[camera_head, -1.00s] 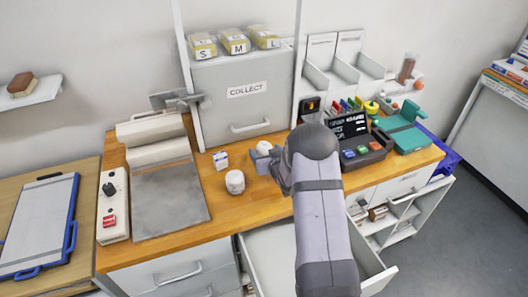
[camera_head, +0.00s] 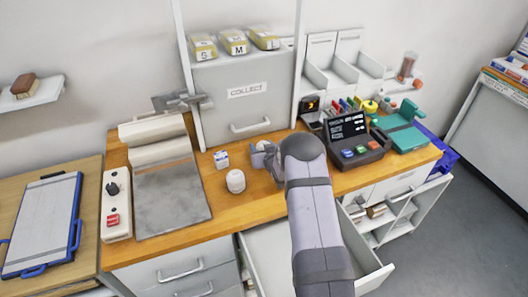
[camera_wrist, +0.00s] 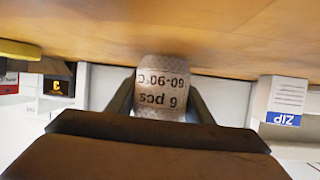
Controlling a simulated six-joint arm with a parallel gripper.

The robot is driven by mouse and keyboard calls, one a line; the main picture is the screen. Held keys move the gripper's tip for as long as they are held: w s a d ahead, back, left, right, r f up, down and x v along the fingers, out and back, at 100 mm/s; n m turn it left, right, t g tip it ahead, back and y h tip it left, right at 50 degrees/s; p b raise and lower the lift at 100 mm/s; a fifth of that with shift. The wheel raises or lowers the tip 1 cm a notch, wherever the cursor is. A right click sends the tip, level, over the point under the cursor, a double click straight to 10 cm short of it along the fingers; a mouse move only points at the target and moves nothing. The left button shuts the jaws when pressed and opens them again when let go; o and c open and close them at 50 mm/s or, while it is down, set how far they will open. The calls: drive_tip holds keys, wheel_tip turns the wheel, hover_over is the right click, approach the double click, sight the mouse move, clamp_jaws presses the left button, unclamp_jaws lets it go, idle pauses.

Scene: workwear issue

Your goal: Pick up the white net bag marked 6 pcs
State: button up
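The white net bag marked 6 pcs (camera_wrist: 162,90) is in the middle of the wrist view, its print upside down, including "60-90°C". My gripper (camera_wrist: 161,98) has one dark finger on each side of the bag, spread about as wide as it. I see no clear squeeze on the bag, and the finger contact is hard to make out. In the head view the bag (camera_head: 264,146) stands on the wooden counter, partly hidden by my gripper (camera_head: 268,158).
A white round container (camera_head: 235,181) and a small ZIP box (camera_head: 221,159) stand to the left on the counter (camera_head: 218,205). The ZIP box (camera_wrist: 284,102) also shows in the wrist view. A dark keypad device (camera_head: 352,140) stands to the right. An open drawer (camera_head: 262,250) is below.

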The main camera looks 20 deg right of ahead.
drive_tip(key=c, duration=0.3)
drive_tip(key=shift+r, duration=0.15)
drive_tip(key=shift+r+b, duration=1.6)
drive_tip(key=shift+r, duration=3.25)
